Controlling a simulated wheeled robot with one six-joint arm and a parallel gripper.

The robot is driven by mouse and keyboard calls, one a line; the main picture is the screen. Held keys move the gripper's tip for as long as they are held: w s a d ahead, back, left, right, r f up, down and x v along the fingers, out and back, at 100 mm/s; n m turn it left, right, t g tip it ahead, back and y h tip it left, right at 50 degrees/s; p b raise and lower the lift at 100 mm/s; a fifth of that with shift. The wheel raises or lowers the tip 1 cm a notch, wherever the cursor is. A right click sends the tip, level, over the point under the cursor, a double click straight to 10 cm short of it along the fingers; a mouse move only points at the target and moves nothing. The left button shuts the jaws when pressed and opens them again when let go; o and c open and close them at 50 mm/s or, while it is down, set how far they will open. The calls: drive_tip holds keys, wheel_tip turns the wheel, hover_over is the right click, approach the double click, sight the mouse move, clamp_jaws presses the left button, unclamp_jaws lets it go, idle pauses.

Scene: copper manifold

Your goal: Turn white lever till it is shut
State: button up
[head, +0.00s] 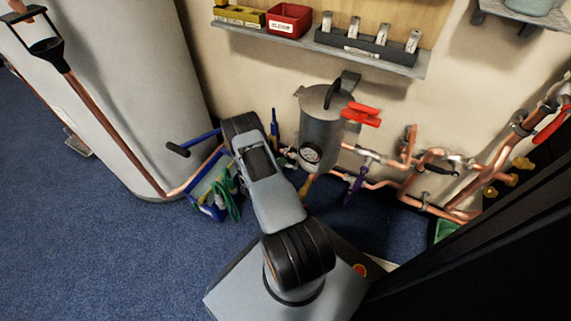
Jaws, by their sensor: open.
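A pale, whitish lever-like piece (371,154) sits on the copper pipework right of the grey tank, low on the wall. It is small in the head view, and I cannot tell for sure that it is the white lever or how far it is turned. My arm rises from my base left of the pipework and bends away toward the floor by the wall. My gripper is not visible; the arm's own links cover the area where it may be.
A grey tank (321,125) with a gauge and a red lever (361,115) stands by the pipes. A purple lever (355,186) hangs below. A shelf (330,52) with bins is above. A blue frame with green hose (215,190) and a large cylinder (130,90) stand left.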

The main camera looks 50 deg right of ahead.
drive_tip(key=shift+b+x, duration=0.65)
drive_tip(key=shift+x, duration=1.55)
clamp_jaws()
